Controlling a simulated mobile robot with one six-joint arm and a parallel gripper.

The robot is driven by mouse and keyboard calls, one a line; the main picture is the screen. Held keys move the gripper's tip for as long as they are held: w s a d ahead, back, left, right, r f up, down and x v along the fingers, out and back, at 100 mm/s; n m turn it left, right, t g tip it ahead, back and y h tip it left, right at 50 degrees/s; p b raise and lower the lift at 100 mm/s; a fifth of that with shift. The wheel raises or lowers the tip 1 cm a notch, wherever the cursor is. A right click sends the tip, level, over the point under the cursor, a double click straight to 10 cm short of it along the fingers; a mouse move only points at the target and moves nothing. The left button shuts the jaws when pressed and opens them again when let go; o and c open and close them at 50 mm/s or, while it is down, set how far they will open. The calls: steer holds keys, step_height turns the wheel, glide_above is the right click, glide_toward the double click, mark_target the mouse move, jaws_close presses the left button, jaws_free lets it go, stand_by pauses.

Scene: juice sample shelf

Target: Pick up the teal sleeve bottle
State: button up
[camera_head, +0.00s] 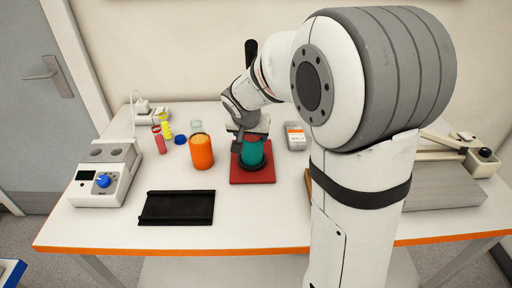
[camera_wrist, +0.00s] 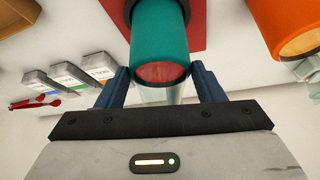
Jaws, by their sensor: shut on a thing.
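The teal sleeve bottle (camera_head: 252,152) stands on a red square mat (camera_head: 253,176) near the middle of the table, partly hidden by my gripper in the head view. In the wrist view the bottle (camera_wrist: 160,45) shows its teal sleeve, reddish contents and a clear end between my fingers. My gripper (camera_wrist: 165,85) is shut on the bottle, with one blue finger on each side. In the head view my gripper (camera_head: 243,140) is at the bottle from behind. I cannot tell whether the bottle's base touches the mat.
An orange sleeve bottle (camera_head: 201,152) stands just left of the mat. A black tray (camera_head: 177,208) lies at the front left. A device with a blue knob (camera_head: 104,178) is at far left. A small grey box (camera_head: 296,136) sits right of the mat. My arm hides part of the right side.

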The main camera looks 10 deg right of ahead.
jaws_close()
steer(key=shift+r, duration=0.1)
